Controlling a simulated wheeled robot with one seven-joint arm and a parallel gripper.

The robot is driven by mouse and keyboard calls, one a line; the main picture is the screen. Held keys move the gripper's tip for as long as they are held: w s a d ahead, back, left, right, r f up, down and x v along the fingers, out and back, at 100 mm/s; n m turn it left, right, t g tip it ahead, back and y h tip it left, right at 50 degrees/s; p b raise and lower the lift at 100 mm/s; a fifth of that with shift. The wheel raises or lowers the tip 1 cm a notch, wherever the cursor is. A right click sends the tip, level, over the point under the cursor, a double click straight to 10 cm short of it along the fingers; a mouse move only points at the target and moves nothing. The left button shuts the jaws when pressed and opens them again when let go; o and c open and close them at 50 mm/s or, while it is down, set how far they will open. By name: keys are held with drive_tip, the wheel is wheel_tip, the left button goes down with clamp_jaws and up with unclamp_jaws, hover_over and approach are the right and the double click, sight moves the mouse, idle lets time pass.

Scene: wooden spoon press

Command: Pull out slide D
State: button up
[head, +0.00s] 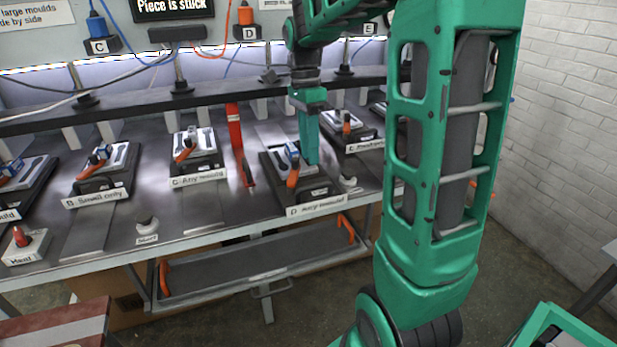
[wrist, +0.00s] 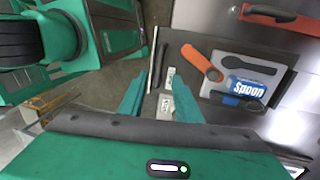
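Slide D (head: 318,208) is a dark plate with a white front label reading "D Any mould", on the bench in the head view. It carries a grey mould with an orange handle (head: 293,178) and a blue block (head: 291,154). In the wrist view, the orange handle (wrist: 200,62), the blue block marked "Spoon" (wrist: 245,88) and the grey mould (wrist: 262,63) lie right of the fingers. My gripper (wrist: 157,100) is open, its fingers apart and pointing down above the slide's front area. It also shows in the head view (head: 309,160). I cannot tell whether the fingers touch anything.
A red lever (head: 238,150) stands left of slide D, and slide C (head: 197,178) is farther left. Slide E (head: 350,130) is to the right. A lower shelf (head: 258,275) with orange handles is below the bench.

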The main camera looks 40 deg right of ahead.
drive_tip(key=f, duration=0.2)
drive_tip(key=s+f, duration=0.1)
drive_tip(key=f, duration=0.4)
drive_tip(key=shift+s+a+f, duration=0.2)
drive_tip(key=shift+s+a, duration=0.05)
clamp_jaws()
